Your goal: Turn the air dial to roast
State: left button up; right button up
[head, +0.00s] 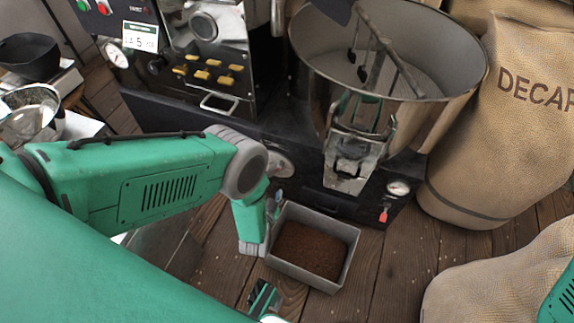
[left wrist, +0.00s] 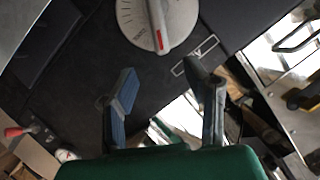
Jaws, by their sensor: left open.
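The air dial (left wrist: 178,22) is a pale grey disc on the dark machine front in the left wrist view, cut off by the top edge. It has tick marks on its left side, small lettering too small to read, and a raised bar handle with a red end pointing down in the picture. In the head view a grey disc (head: 281,164), apparently the dial, shows just beyond my left arm's bend. My left gripper (left wrist: 165,90) is open and empty, its two fingers apart and short of the dial. In the head view it is partly hidden (head: 273,205).
A metal tray (head: 349,262) of brown grounds stands on the plank floor beside my left gripper. Above are the round cooling bin (head: 466,75) and its chute (head: 345,165). A roaster front with yellow labels (head: 210,75) is upper left. Burlap sacks (head: 520,120) stand right.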

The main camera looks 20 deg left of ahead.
aim_at(277, 170)
pick_arm(q)
jog(key=b+x, duration=0.5)
jog(key=x, duration=0.7)
jog(key=shift+a+f, duration=0.1)
jog(key=shift+f, duration=0.1)
jog(key=shift+w+b, duration=0.3)
jog(key=shift+w, duration=0.05)
grip_shut()
